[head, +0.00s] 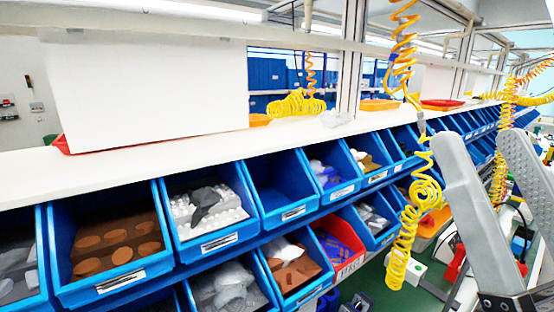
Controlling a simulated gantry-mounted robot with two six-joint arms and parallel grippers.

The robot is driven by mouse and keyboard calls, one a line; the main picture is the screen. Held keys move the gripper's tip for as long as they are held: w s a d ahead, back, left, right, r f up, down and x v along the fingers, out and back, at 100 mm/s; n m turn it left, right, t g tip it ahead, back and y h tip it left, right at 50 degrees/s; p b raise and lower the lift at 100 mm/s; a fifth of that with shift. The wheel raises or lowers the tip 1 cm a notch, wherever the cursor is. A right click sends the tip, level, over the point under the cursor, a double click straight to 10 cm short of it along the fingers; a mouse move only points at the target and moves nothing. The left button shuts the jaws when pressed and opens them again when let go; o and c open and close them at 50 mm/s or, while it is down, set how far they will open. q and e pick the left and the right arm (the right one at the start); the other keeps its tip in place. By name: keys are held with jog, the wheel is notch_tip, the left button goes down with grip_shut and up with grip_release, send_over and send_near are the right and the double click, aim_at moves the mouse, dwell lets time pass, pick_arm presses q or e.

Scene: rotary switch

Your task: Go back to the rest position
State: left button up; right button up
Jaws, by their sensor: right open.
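My right gripper (481,142) is at the right edge of the head view, with two light grey fingers pointing up and apart. Nothing shows between its fingers apart from the background. It hangs in front of the right end of the shelving and is not seen touching anything. My left gripper is not in this view. I cannot make out a rotary switch here.
Rows of blue bins (104,285) with parts run along a white shelf (130,168). A red bin (338,262) sits in the lower row. Yellow coiled hoses (403,245) hang just left of my right gripper. A white box (150,95) stands on the shelf.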

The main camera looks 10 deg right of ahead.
notch_tip(320, 180, up, 25)
jog(key=p, duration=2)
jog(key=shift+p, duration=0.4)
jog(key=shift+o, duration=0.6)
jog(key=shift+f, duration=0.4)
